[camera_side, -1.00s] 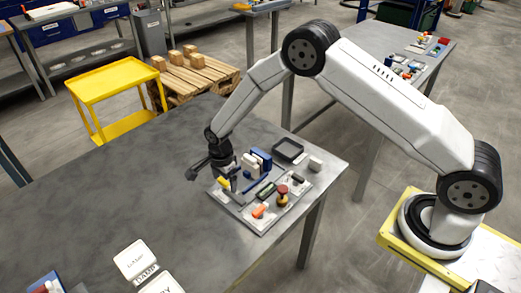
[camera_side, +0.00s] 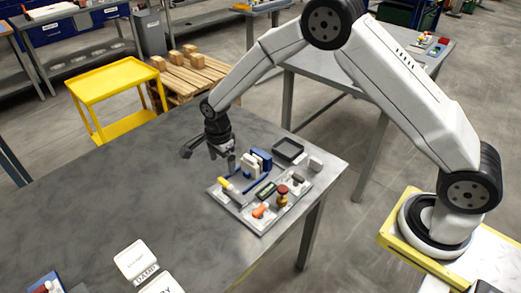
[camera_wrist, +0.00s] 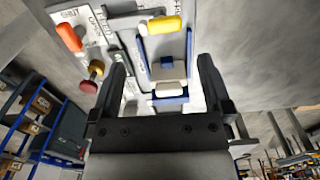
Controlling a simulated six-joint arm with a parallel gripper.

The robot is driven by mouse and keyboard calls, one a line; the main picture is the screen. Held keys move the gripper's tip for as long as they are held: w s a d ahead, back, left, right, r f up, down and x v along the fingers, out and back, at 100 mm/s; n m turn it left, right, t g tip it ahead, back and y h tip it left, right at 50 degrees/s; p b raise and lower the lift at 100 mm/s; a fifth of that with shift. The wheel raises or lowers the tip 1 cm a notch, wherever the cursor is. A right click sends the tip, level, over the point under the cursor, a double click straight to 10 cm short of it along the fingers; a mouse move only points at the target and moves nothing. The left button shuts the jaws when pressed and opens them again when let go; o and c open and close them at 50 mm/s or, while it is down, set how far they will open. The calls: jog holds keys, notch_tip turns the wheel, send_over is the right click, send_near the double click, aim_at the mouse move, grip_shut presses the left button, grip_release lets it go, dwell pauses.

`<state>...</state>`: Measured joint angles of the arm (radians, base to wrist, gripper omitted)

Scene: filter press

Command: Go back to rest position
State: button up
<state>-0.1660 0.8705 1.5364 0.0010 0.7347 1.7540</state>
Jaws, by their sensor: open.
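My gripper (camera_side: 229,160) hangs over the left back part of a grey tray (camera_side: 248,223) on the metal table (camera_side: 110,215). It points down and sits a little above the parts. In the wrist view my gripper (camera_wrist: 165,75) has its two fingers spread apart, with nothing held between them. Blue and white blocks (camera_wrist: 168,88) show beyond the gap, below the fingers. The tray also carries a yellow-ended part (camera_side: 226,186), an orange part (camera_side: 260,211) and a red and yellow knob (camera_side: 282,195).
A black open box (camera_side: 288,149) and a small white block (camera_side: 316,163) stand behind the tray near the table's right edge. The table's left part is clear. A yellow cart (camera_side: 112,80) stands beyond it.

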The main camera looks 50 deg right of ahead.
dwell(0.3)
jog(key=shift+s+d+r+n, duration=0.3)
jog(key=shift+r+n, duration=0.1)
jog(key=shift+r, duration=0.05)
jog(key=s+d+r+n+t, duration=0.1)
jog(key=s+d+r+n, duration=0.1)
jog(key=s+n, duration=0.3)
jog(key=s+d+r+n, duration=0.3)
jog(key=s+n, duration=0.3)
jog(key=s, duration=0.3)
jog(key=s+d+r+n+t, duration=0.1)
jog(key=s+d+r+n, duration=0.2)
jog(key=s+n, duration=0.3)
jog(key=shift+s+r+t, duration=0.3)
jog(key=shift+s+r, duration=0.4)
jog(key=shift+s, duration=0.2)
